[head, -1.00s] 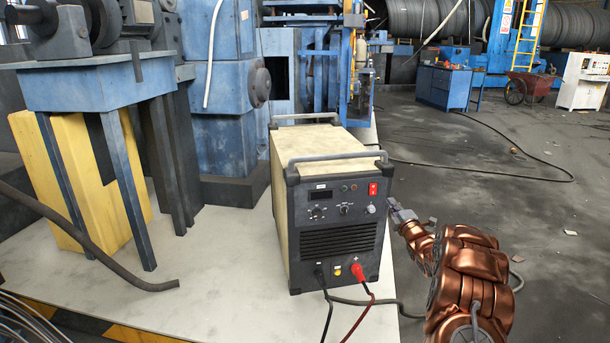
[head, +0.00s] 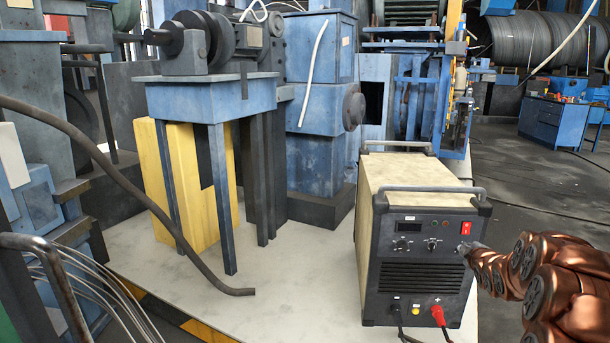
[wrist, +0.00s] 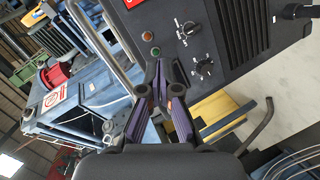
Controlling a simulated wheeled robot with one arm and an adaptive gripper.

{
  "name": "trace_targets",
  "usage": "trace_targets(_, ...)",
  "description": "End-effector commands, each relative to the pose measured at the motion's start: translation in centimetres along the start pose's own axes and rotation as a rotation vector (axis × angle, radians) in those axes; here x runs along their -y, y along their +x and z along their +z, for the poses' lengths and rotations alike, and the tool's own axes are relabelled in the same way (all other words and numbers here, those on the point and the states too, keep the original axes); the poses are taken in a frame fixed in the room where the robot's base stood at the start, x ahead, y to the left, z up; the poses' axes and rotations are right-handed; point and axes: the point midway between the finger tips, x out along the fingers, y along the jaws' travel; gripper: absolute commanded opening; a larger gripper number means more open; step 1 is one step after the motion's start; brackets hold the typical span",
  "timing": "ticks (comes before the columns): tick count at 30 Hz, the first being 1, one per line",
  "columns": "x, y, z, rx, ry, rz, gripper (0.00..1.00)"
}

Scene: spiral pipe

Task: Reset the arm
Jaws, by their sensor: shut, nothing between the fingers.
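My copper-coloured arm reaches in from the right edge of the head view. My gripper (head: 465,248) is at the right side of the front panel of the welding power source (head: 416,250), just below its red switch. In the wrist view my gripper (wrist: 158,72) has its fingers together with nothing between them. The same machine's dark front panel (wrist: 235,60) with its knobs lies just beyond the fingertips. I cannot tell whether the fingertips touch the panel.
A blue stand (head: 205,95) carries a motor over a yellow block (head: 185,185). A bent dark pipe (head: 150,200) curves down to the pale floor plate (head: 290,290). Black and red cables leave the machine's lower front. A blue cabinet (head: 541,122) stands at the far right.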

Motion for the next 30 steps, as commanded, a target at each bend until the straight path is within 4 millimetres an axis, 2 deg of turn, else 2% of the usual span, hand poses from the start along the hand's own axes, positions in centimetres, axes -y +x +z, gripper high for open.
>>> trace_targets(3,1.1,-2.6,-1.8,0.052,0.077,-0.082,0.00)
trace_targets(8,3.6,-6.6,-3.5,0.140,0.184,-0.201,0.00)
trace_targets(14,7.0,-12.7,-5.2,0.265,0.312,-0.343,0.00)
trace_targets(20,10.6,-19.9,-6.6,0.400,0.430,-0.474,0.00)
trace_targets(26,14.4,-28.1,-7.6,0.554,0.536,-0.601,0.00)
trace_targets(30,17.1,-34.3,-7.9,0.670,0.598,-0.684,0.00)
